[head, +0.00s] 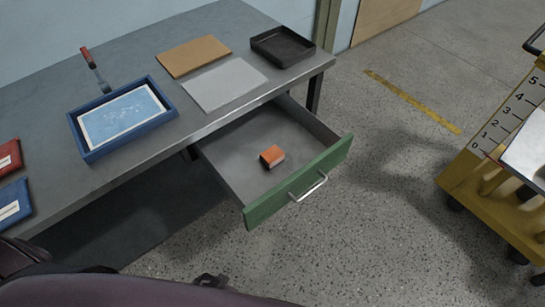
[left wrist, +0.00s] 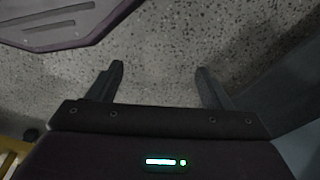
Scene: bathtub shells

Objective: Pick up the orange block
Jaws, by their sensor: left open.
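The orange block (head: 272,156) lies in the open drawer (head: 228,172) under the workbench, on the drawer floor near the middle. The drawer has a green front with a metal handle (head: 308,187). My left gripper (left wrist: 160,78) shows in the left wrist view, with its two fingers wide apart and nothing between them. Speckled floor is behind the fingers there, and the block is not in that view. I do not see my right gripper.
On the workbench (head: 140,47) are a blue tray (head: 85,148), a black tray (head: 282,46), a brown sheet (head: 193,56) and a grey sheet (head: 224,83). A yellow cart (head: 464,177) stands at the right. The floor between drawer and cart is clear.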

